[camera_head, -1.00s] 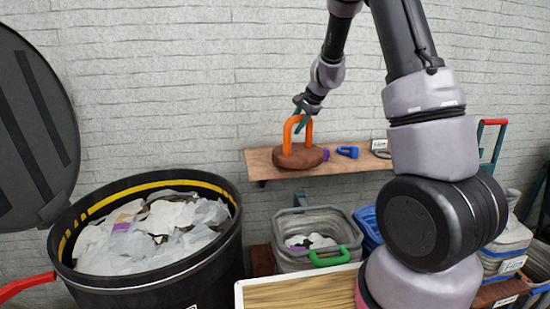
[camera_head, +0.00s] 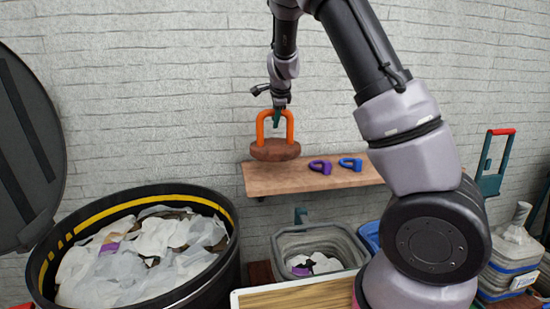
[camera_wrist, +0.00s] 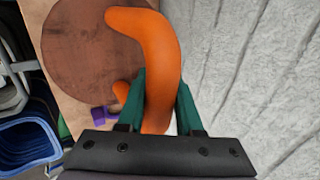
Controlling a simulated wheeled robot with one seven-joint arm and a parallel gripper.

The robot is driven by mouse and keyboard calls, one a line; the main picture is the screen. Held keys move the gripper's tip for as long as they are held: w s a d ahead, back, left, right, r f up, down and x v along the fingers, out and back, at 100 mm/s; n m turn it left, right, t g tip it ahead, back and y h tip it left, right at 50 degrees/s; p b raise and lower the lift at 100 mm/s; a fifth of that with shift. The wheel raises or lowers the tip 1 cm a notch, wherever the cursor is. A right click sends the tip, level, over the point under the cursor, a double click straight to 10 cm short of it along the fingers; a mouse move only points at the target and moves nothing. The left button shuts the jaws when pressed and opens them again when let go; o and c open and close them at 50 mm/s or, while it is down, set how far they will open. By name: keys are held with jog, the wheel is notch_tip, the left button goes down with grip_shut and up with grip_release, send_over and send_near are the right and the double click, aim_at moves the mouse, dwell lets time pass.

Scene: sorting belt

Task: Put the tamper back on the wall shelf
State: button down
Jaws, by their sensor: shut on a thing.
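The tamper has a round brown base (camera_head: 275,151) and an orange loop handle (camera_head: 262,128). My gripper (camera_head: 276,117) is shut on the top of that handle, with the base hanging upright below. In the wrist view, the teal fingers (camera_wrist: 158,100) sit on either side of the orange handle (camera_wrist: 152,40). The wooden wall shelf (camera_head: 290,182) is below the tamper in the head view, and the base's lower edge overlaps the shelf's back edge. I cannot tell whether the base touches the shelf.
A purple loop (camera_head: 320,167) and a blue loop (camera_head: 350,164) lie on the shelf right of the tamper. A large black bin (camera_head: 222,262) with crumpled sheets stands at left. A grey tub (camera_head: 345,243) stands below the shelf. The shelf's left front is bare.

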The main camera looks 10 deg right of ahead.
aim_at(275, 143)
notch_tip(275, 143, down, 8)
jog(key=shift+f, duration=0.1)
dwell(0.4)
jog(key=c, duration=0.6)
grip_release()
jog(key=shift+f, duration=0.1)
jog(key=shift+o, duration=0.2)
